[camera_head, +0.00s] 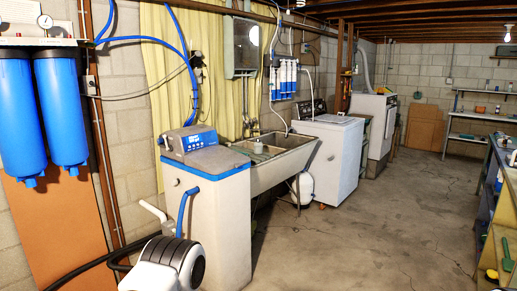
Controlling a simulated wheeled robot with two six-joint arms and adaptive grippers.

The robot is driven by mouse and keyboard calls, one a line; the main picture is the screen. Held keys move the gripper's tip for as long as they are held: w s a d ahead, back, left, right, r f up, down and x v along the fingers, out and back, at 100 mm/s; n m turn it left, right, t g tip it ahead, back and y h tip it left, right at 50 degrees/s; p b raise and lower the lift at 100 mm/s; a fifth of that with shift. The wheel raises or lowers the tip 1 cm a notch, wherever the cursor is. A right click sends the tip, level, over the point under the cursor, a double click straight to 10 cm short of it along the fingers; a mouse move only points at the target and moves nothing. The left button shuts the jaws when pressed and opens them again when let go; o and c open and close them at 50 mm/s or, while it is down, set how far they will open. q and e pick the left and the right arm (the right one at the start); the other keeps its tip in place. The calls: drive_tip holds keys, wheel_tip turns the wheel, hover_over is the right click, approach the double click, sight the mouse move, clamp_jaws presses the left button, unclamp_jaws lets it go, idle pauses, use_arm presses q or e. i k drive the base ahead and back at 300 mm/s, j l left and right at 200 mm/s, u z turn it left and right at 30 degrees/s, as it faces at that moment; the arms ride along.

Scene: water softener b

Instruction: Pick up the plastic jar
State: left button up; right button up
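I cannot pick out the plastic jar with certainty. A small pale container (259,146) stands at the sink (285,165), too small to tell whether it is a jar. A small orange item (480,109) stands on the shelf at the back right, also too small to make out. Neither of my grippers is in view.
A water softener cabinet (215,215) with a blue-grey top stands left of the sink. A white washer (330,160) and another white appliance (373,130) stand beyond it. A workbench (507,195) runs along the right edge. The concrete floor (370,235) between is clear.

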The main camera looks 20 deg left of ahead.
sight(257, 144)
drive_tip(key=i+z, duration=0.1)
drive_tip(key=i, duration=2.35)
drive_tip(key=i+l+u, duration=0.1)
drive_tip(key=i, duration=0.55)
drive_tip(key=i+l, duration=0.1)
drive_tip(key=i, duration=0.6)
drive_tip(key=i+l+u, duration=0.1)
drive_tip(key=i, duration=0.55)
drive_tip(key=i+l+u, duration=0.2)
drive_tip(key=i+u, duration=0.25)
drive_tip(key=i+l+u, duration=0.4)
drive_tip(key=i, duration=0.2)
drive_tip(key=i+l+u, duration=0.45)
drive_tip(key=l, duration=0.15)
drive_tip(key=i+l+u, duration=0.2)
drive_tip(key=l, duration=0.35)
drive_tip(key=i+l+u, duration=0.15)
drive_tip(key=l+u, duration=0.15)
drive_tip(key=u, duration=1.35)
